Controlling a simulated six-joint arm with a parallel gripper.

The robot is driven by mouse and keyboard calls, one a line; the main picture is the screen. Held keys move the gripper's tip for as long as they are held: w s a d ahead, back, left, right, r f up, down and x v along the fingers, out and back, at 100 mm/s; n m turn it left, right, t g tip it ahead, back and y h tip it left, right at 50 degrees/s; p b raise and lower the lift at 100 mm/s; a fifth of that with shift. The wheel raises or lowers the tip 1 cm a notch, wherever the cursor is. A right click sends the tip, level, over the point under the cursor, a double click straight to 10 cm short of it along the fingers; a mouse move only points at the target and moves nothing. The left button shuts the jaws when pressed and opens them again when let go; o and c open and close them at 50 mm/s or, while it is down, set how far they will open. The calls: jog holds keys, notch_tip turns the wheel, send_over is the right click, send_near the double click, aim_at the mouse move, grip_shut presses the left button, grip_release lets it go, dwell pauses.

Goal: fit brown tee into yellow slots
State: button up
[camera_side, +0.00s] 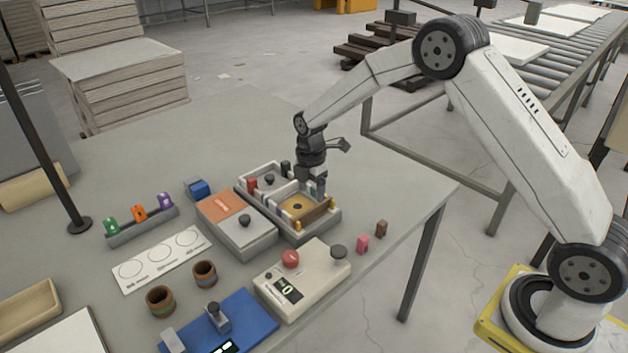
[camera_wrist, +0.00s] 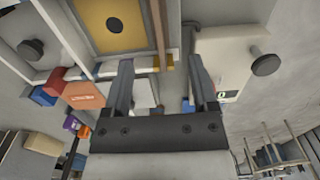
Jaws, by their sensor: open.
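A long brown piece (camera_side: 317,213), which I take as the brown tee, lies along the front right side of the white-walled box. Yellow slot pieces stand at its ends, one at the near end (camera_side: 296,224) and one at the far end (camera_side: 332,203). I cannot tell whether it is seated in them. In the wrist view the brown piece (camera_wrist: 158,28) runs down to a yellow piece (camera_wrist: 164,62), seen between my fingers. My gripper (camera_side: 316,186) is open and empty over the box's far side; its two fingers show in the wrist view (camera_wrist: 160,77).
The box has a yellow panel (camera_side: 297,206) and red, black and grey blocks on its walls. An orange-and-white unit (camera_side: 240,226) and a cream box with a red button (camera_side: 303,279) stand close by. Small pink (camera_side: 363,244) and brown (camera_side: 382,228) blocks stand near the table edge.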

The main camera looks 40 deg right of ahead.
aim_at(313, 208)
jog(key=shift+r, duration=0.1)
jog(key=c, duration=0.7)
jog(key=shift+d+r, duration=0.1)
jog(key=shift+r, duration=0.1)
grip_shut()
jog(key=shift+d+r+n, duration=0.2)
jog(key=shift+r+n, duration=0.45)
jog(key=shift+n, duration=0.15)
jog(key=shift+f, duration=0.2)
jog(key=shift+f, duration=2.85)
